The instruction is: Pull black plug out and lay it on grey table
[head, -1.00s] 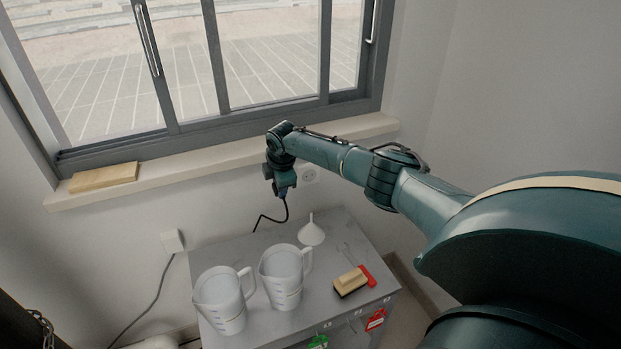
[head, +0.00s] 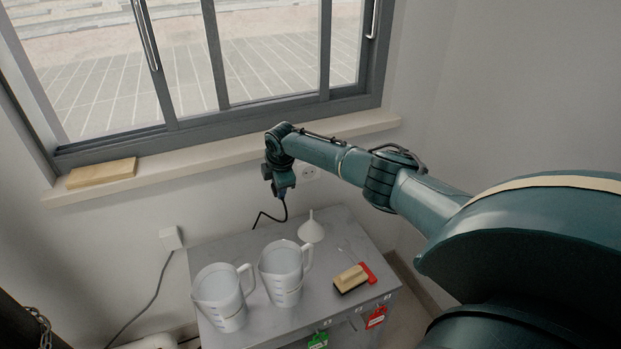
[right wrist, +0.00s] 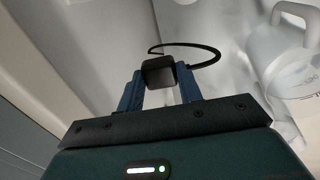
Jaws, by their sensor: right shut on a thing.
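The black plug (right wrist: 158,72) is between the blue fingers of my right gripper (right wrist: 160,88) in the right wrist view, with its black cable looping behind it. In the head view my right gripper (head: 283,192) points down near the wall, above the back edge of the grey table (head: 345,228). It is shut on the plug, which is mostly hidden there; the cable (head: 270,217) hangs below. The white wall socket (head: 309,172) is just right of the gripper and looks uncovered. My left gripper is not in view.
The table's back left is bare.

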